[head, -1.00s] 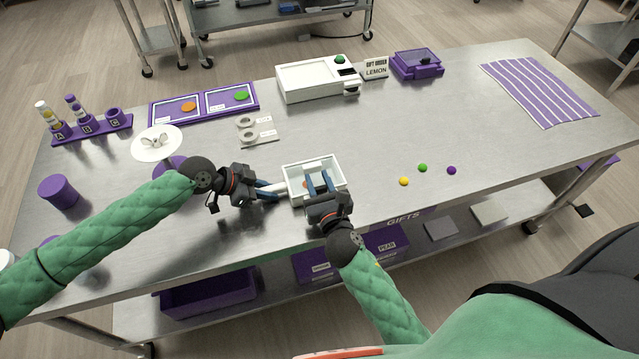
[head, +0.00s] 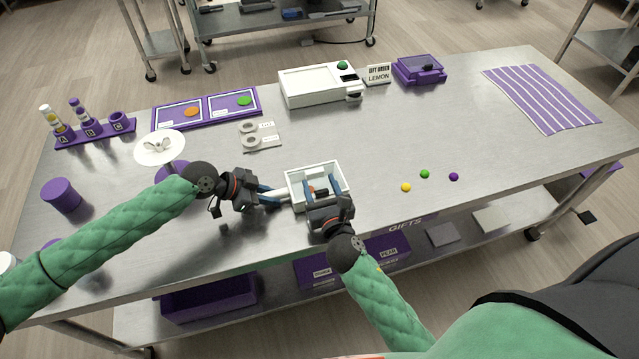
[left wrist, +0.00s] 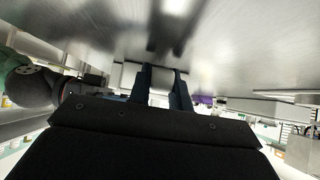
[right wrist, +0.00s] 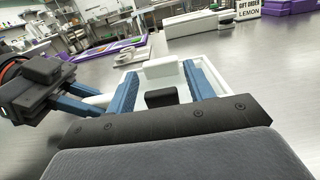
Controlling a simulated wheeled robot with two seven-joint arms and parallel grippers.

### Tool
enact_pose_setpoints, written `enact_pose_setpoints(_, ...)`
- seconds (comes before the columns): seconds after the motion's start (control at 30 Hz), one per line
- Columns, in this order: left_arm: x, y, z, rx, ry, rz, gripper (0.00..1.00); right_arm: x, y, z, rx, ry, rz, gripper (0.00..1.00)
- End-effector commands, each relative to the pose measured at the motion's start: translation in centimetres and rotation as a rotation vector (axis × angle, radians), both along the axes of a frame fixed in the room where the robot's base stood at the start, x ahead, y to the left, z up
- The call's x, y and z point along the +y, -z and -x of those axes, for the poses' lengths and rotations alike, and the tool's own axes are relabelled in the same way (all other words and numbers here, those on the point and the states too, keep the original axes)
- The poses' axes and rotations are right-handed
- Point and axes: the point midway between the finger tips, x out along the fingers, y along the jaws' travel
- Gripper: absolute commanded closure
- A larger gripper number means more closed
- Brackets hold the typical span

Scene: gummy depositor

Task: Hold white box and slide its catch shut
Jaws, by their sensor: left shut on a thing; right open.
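The white box (head: 293,178) is an open-topped tray near the table's front edge. My left gripper (head: 276,194) is shut on a white part at the box's left side; in the left wrist view the two fingers close around a white piece (left wrist: 160,82). My right gripper (head: 323,188) is open over the box, its blue fingers spread apart. In the right wrist view a black block (right wrist: 161,97) and a white raised block (right wrist: 164,68) show between those fingers. I cannot tell which part is the catch. A small orange patch (head: 310,190) shows inside the box.
A white machine with a green button (head: 318,88) stands behind, beside a LEMON sign (head: 378,74). Yellow (head: 406,187), green (head: 424,174) and purple (head: 453,176) balls lie to the right. A white dish on a stand (head: 159,148) is near my left arm.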

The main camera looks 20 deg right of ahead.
Motion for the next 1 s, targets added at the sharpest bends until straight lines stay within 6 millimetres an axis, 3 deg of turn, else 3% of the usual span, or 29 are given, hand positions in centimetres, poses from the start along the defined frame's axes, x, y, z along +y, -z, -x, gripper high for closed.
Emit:
enact_pose_setpoints(0.6,0.0,0.0,0.0,0.001,-0.001,-0.001,1.00,0.0,0.1,8.4,0.003,0.001,-0.002,0.47)
enact_pose_setpoints(1.0,0.0,0.0,0.0,0.000,0.000,-0.001,1.00,0.0,0.0,11.1,0.001,0.000,-0.001,0.47)
